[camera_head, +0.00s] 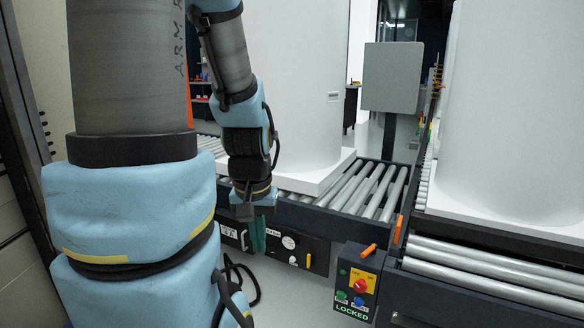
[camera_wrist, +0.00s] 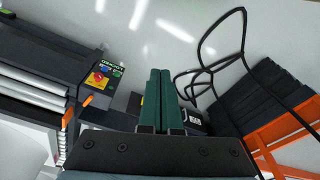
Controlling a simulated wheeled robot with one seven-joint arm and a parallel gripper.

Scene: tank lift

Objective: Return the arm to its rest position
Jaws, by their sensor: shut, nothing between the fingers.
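My arm, blue and grey, bends down in front of the conveyor in the head view. My gripper (camera_head: 258,236) points downward beside the conveyor's dark front side, its green fingers together. In the wrist view my gripper (camera_wrist: 160,72) shows both green fingers side by side, shut with nothing between them. Pale floor shows beyond the fingertips. Part of the gripper is hidden behind the wrist in the head view.
A control box (camera_head: 357,284) reading LOCKED stands right of my gripper; it also shows in the wrist view (camera_wrist: 102,76). White tanks (camera_head: 300,80) (camera_head: 515,110) stand on roller conveyors (camera_head: 365,188). Black cables (camera_wrist: 205,55) loop near the fingers in the wrist view.

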